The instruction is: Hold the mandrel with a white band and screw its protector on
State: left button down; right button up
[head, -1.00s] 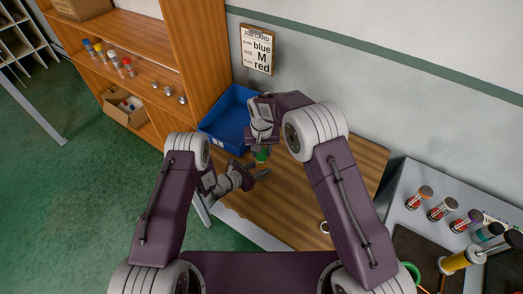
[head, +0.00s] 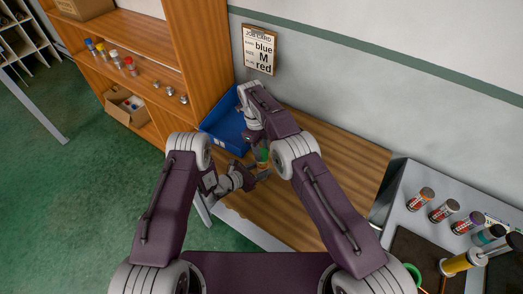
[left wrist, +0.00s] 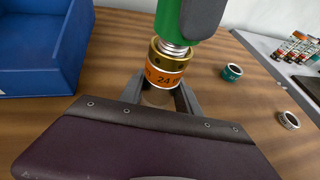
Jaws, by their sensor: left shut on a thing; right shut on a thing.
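My left gripper (left wrist: 160,92) is shut on the mandrel (left wrist: 168,62), which stands about upright between its fingers in the left wrist view. The mandrel has a brass-coloured top and an orange band marked "24"; a paler part shows lower, and I cannot tell if it is a white band. The green protector (left wrist: 177,17) is directly above it, in line with it, with silver thread showing between them. A grey finger of my right gripper lies against the protector, shut on it. In the head view the protector (head: 262,156) is between my right gripper (head: 261,150) and left gripper (head: 258,178).
A blue bin (head: 222,130) stands at the table's back left. A teal ring (left wrist: 232,72) and a silver ring (left wrist: 289,120) lie on the wooden table (head: 345,160). A grey bench (head: 402,190) with several banded cylinders is at the right.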

jog(key=o, duration=1.3)
jog(key=shift+r, duration=0.1)
jog(key=shift+s+r, duration=0.1)
jog(key=shift+r, duration=2.1)
jog(key=shift+c, duration=0.4)
